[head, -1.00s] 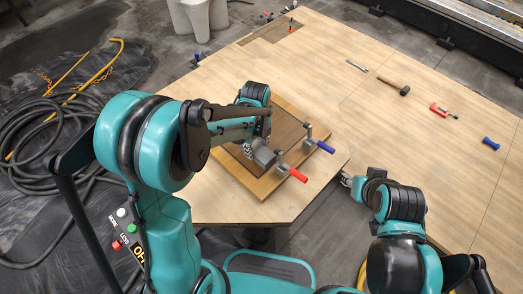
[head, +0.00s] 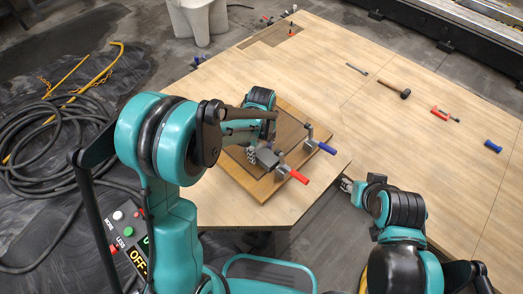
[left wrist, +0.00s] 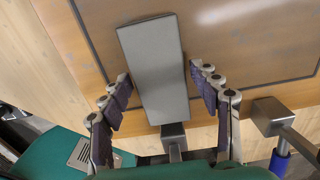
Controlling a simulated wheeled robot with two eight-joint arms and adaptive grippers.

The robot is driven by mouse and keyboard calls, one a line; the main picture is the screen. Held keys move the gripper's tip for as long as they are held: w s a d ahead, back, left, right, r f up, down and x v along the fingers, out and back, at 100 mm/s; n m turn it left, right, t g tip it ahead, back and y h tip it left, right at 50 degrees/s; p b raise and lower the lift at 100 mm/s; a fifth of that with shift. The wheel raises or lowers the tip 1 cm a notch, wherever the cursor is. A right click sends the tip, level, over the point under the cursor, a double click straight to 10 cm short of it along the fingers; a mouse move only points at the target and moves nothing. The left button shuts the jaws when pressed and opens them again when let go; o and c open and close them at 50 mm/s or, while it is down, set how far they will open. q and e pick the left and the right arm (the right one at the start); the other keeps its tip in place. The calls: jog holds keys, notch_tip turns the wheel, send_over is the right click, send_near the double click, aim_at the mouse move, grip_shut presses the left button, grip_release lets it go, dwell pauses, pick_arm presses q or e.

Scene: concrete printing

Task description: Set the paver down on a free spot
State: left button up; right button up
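The paver, a grey rectangular block (head: 266,158), lies on the brown panel of a wooden board (head: 235,178) on the table. In the left wrist view the paver (left wrist: 155,75) sits between the two fingers. My left gripper (left wrist: 160,80) is open around it, with a narrow gap visible on each side. In the head view the left gripper (head: 251,156) is low at the board, partly hidden by its own wrist. My right gripper (head: 346,184) is beside the table's front edge, away from the paver; its opening is too small to tell.
A red-handled clamp (head: 298,177) and a blue-handled clamp (head: 326,148) stand close by on the board's right edge. A hammer (head: 394,88), a red clamp (head: 440,113) and a blue item (head: 493,146) lie farther right. Bare tabletop (head: 375,130) lies between.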

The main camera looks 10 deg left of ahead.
aim_at(261, 152)
pick_arm(q)
jog(key=shift+r, duration=0.15)
jog(key=shift+r+p, duration=0.3)
jog(key=shift+r, duration=0.05)
notch_tip(261, 152, up, 11)
jog(key=p, duration=0.4)
jog(key=s+a+r+n+t, duration=0.3)
jog(key=s+n, duration=0.5)
jog(key=n, duration=0.4)
jog(key=s+a+r+n+t, duration=0.4)
jog(key=s+n, duration=0.3)
jog(key=n, duration=0.5)
jog(key=shift+s+a+r+n, duration=0.15)
jog(key=shift+s+a+n, duration=0.1)
jog(key=shift+s+n, duration=0.15)
